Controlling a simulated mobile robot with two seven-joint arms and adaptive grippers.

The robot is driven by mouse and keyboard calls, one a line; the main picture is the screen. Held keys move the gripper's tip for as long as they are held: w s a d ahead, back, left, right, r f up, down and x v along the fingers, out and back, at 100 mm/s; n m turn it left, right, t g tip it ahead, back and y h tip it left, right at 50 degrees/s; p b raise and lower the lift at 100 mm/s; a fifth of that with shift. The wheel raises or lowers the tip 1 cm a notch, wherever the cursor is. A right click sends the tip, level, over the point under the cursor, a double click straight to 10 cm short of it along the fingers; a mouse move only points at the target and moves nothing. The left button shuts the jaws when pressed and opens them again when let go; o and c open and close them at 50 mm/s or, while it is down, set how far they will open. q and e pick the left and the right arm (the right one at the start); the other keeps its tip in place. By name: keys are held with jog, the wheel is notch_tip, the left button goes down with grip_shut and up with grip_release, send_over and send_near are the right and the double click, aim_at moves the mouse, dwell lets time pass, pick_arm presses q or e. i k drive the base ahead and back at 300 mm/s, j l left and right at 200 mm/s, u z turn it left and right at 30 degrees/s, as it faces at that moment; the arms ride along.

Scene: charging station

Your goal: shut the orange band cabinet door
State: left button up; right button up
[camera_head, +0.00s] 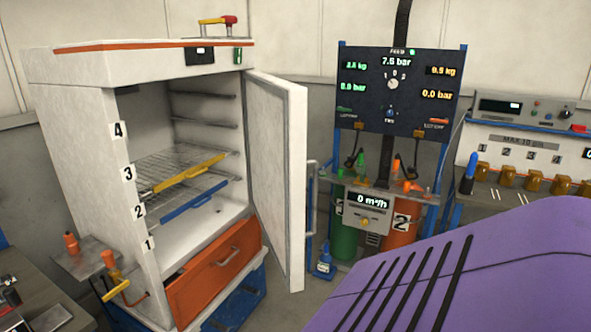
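The white cabinet with an orange band (74,133) stands on the left. Its white door (278,185) is hinged on the cabinet's right side and stands wide open, swung out toward me, with its inner face showing. A vertical bar handle (311,215) shows just past the door's right edge. Inside are wire racks, one with a yellow front bar (192,172) and one with a blue front bar (195,201). Neither of my grippers is in view.
Below the opening is an orange drawer (212,275). A small side shelf (90,259) juts out at the cabinet's left. Right of the door stand a gas panel (396,110) and green and orange cylinders (400,237).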

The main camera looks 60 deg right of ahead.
aim_at(276, 108)
jog(key=k+l+z, duration=0.2)
jog(key=l, duration=0.3)
jog(key=k+l+z, duration=0.2)
jog(key=l, duration=0.3)
jog(key=l+z, duration=0.2)
jog(key=l, duration=0.3)
jog(key=l+z, duration=0.2)
jog(key=l, duration=0.35)
